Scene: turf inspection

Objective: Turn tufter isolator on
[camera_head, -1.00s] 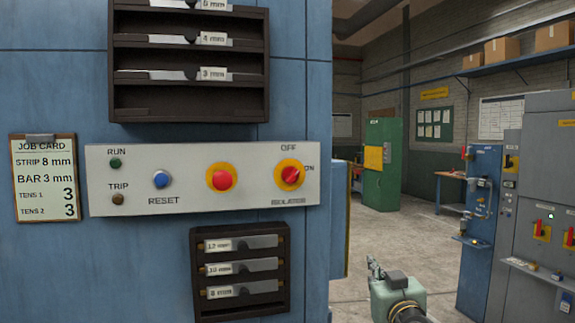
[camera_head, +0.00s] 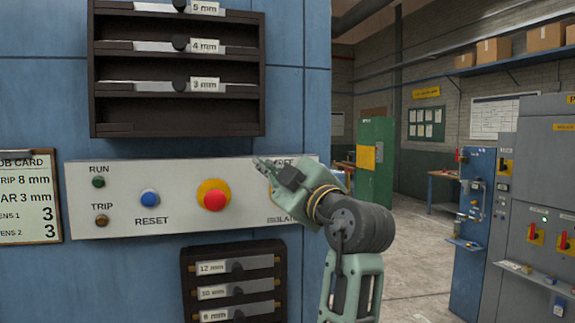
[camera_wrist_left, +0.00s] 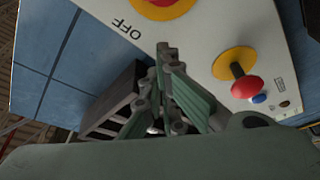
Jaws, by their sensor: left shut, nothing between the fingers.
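The grey control panel (camera_head: 130,222) is on the blue machine wall. The isolator is hidden behind my left gripper in the head view; only parts of its OFF and ISOLATOR labels show. In the left wrist view, the isolator's red knob on its yellow disc (camera_wrist_left: 165,6) is cut by the top edge, with OFF beside it. Its setting cannot be read there. My left gripper (camera_head: 263,166) is shut and empty in front of the panel's right end. Its fingertips (camera_wrist_left: 166,52) point toward the isolator in the left wrist view, apart from the knob. My right gripper is not in view.
Left of the isolator are a red mushroom button (camera_head: 214,198) and a blue RESET button (camera_head: 149,198). Dark racks hang above (camera_head: 178,116) and below (camera_head: 188,283) the panel. Open floor and a blue cabinet (camera_head: 473,230) are to the right.

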